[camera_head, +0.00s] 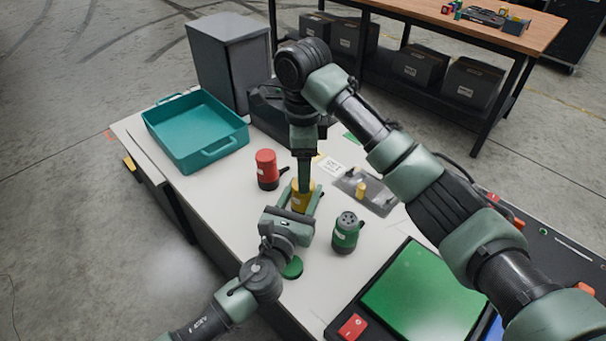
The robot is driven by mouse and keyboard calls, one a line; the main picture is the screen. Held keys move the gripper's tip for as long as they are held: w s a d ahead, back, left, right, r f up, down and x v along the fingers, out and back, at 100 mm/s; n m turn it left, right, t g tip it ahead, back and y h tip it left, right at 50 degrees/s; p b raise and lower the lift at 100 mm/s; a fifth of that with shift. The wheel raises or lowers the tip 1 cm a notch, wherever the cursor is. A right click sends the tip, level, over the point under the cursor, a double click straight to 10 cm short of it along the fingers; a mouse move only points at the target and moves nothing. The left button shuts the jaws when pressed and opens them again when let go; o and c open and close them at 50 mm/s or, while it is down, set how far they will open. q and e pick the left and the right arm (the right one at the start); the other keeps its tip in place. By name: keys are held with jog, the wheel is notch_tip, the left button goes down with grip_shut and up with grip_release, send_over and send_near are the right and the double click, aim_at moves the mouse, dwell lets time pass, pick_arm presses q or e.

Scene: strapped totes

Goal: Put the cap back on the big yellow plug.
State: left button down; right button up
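The big yellow plug (301,201) stands on the white table, between the two fingers of my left gripper (303,205). The fingers reach along its sides; whether they press on it is hard to see. My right gripper (304,180) points down from above, right over the yellow plug, and covers its top. I cannot tell whether a cap is in its fingers or on the plug. A small yellow piece (361,188) stands on a grey plate (379,198) to the right.
A red plug (267,167) and a green plug (346,233) with holes in its top stand nearby. A green disc (292,267) lies in front. A teal tote (196,143) is at the left, a green-topped panel (427,294) at the right.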

jog(key=shift+r, duration=0.65)
jog(key=shift+c, duration=0.4)
